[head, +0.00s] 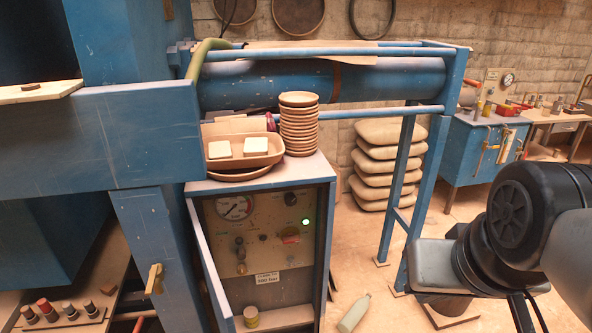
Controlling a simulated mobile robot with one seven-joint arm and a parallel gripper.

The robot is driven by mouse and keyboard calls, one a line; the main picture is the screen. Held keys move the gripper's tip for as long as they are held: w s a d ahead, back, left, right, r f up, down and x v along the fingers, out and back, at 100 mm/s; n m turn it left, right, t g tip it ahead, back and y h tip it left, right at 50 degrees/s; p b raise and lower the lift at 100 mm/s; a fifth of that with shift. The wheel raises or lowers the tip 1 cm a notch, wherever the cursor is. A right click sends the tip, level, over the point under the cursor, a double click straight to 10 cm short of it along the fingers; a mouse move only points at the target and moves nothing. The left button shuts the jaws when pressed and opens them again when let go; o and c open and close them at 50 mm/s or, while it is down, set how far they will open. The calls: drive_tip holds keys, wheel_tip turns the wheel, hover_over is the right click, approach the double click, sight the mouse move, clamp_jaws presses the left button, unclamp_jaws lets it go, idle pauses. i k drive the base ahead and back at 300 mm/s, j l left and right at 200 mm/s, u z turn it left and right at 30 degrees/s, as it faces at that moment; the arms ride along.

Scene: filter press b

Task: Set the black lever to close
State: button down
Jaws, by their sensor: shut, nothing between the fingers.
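The control panel (265,225) is set in the open front of the blue cabinet. Its controls are small here. A dark knob (290,198) sits at its upper right. A small dark-topped control (239,241) sits at the lower left, above a brass-coloured fitting (241,267). I cannot tell which of these is the black lever, or how it is set. A red handle (290,236) is at the right, below a lit green lamp (305,222). My arm enters from the right edge, well apart from the panel. My gripper's fingers do not show.
Stacked bowls (299,125) and a tray (242,150) stand on the cabinet. The cabinet door (207,265) stands open at left. A bottle (354,313) lies on the floor. A blue frame leg (428,190) stands between my arm and the cabinet. Sacks (383,165) are piled behind.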

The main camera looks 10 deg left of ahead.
sight(240, 253)
drive_tip(key=j+u, duration=0.15)
drive_tip(key=u, duration=0.35)
drive_tip(key=i+u, duration=0.1)
drive_tip(key=u, duration=0.35)
drive_tip(key=i+l+u, duration=0.15)
drive_tip(key=l, duration=0.15)
drive_tip(key=k, duration=0.5)
drive_tip(key=z, duration=1.4)
drive_tip(key=i+j+z, duration=0.1)
drive_tip(key=j, duration=0.55)
drive_tip(key=l+u, duration=0.15)
drive_tip(key=u, duration=0.2)
drive_tip(key=l+u, duration=0.15)
drive_tip(key=u, duration=0.2)
drive_tip(key=i+l+u, duration=0.1)
drive_tip(key=u, duration=0.25)
drive_tip(key=j+u, duration=0.3)
drive_tip(key=i+j, duration=0.05)
drive_tip(key=j, duration=0.05)
